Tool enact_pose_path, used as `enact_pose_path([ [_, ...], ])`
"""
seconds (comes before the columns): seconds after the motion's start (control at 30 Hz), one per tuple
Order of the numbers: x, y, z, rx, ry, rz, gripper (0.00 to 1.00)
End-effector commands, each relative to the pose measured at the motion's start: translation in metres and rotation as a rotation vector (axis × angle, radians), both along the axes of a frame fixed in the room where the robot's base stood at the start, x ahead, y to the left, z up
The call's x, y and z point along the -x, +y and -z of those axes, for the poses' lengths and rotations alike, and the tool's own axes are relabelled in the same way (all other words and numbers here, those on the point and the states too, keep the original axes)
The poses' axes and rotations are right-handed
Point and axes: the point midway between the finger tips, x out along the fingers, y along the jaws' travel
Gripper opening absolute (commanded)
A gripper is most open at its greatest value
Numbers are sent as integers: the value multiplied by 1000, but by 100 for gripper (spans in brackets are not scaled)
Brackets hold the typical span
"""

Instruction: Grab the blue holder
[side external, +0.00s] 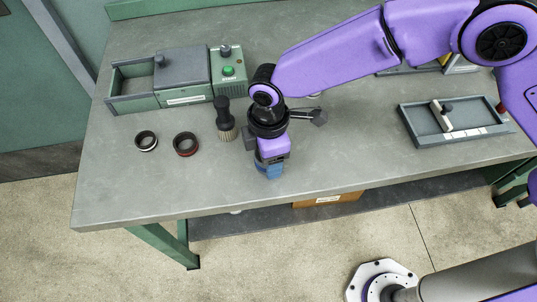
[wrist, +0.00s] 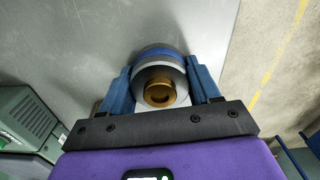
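The blue holder (wrist: 158,52) shows in the wrist view as a round piece with a blue band, a grey body and a brass-coloured centre. My gripper (wrist: 160,72) has one blue finger on each side of it, with the tips close against its edges. I cannot tell whether they press on it. In the side view my gripper (side external: 269,170) points down low over the front middle of the bench. The holder is hard to separate from the blue fingers there.
On the bench (side external: 350,150), a brush (side external: 225,120) stands close left of my gripper. Two rings, one dark (side external: 146,141) and one red-edged (side external: 186,144), lie further left. A green grinder (side external: 228,70) with an open box is behind. A tray (side external: 455,122) lies right. The front edge is near.

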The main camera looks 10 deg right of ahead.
Motion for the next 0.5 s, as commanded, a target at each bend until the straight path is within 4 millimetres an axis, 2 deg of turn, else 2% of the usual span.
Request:
enact_pose_path([
  [0.33,0,1,-5,-4,-2,0,0],
  [0.5,-1,2,-24,-6,-3,-1,0],
])
